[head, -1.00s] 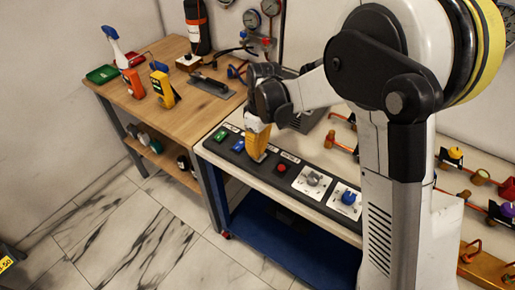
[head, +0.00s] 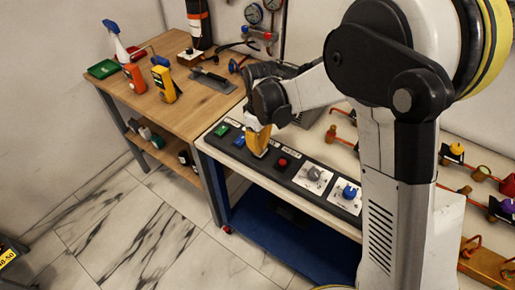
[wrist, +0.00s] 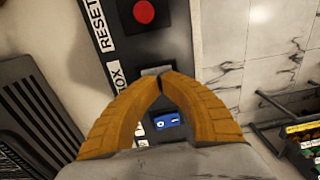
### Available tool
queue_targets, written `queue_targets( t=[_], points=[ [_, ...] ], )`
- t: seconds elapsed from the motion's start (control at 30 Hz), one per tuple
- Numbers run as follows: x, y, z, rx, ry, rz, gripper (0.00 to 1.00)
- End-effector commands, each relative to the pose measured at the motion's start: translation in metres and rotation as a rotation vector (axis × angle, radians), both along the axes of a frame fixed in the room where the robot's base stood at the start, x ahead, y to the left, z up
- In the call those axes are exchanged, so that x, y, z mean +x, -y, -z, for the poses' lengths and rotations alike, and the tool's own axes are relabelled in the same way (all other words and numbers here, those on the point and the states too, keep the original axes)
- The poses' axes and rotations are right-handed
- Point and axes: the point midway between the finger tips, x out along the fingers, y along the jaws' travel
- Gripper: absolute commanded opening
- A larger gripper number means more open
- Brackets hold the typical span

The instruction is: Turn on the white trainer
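My gripper (wrist: 162,80) has orange fingers that meet at their tips, shut with nothing visible held. In the head view, my gripper (head: 258,154) points down at the dark control panel (head: 297,176), between a blue switch (head: 239,142) and a red button (head: 282,163). In the wrist view, a pale grey-white piece (wrist: 156,71) shows just beyond the fingertips, partly covered by them; it may be the white switch. Whether the tips touch it, I cannot tell. The blue switch (wrist: 167,121) shows between the fingers; the red button (wrist: 144,12) lies beyond, near a RESET label.
A green switch (head: 221,131) sits at the panel's left end. A grey knob (head: 313,174) and a blue knob (head: 349,193) are to the right. A wooden table (head: 180,91) with meters and a spray bottle stands at left.

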Motion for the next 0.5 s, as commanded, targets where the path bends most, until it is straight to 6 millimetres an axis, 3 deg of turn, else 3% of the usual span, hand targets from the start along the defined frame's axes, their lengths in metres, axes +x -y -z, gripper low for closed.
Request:
queue_targets(
  t=[0.5],
  points=[
    [0.0060,0.0044,-0.0041,-0.001,0.002,0.001,0.00]
  ],
)
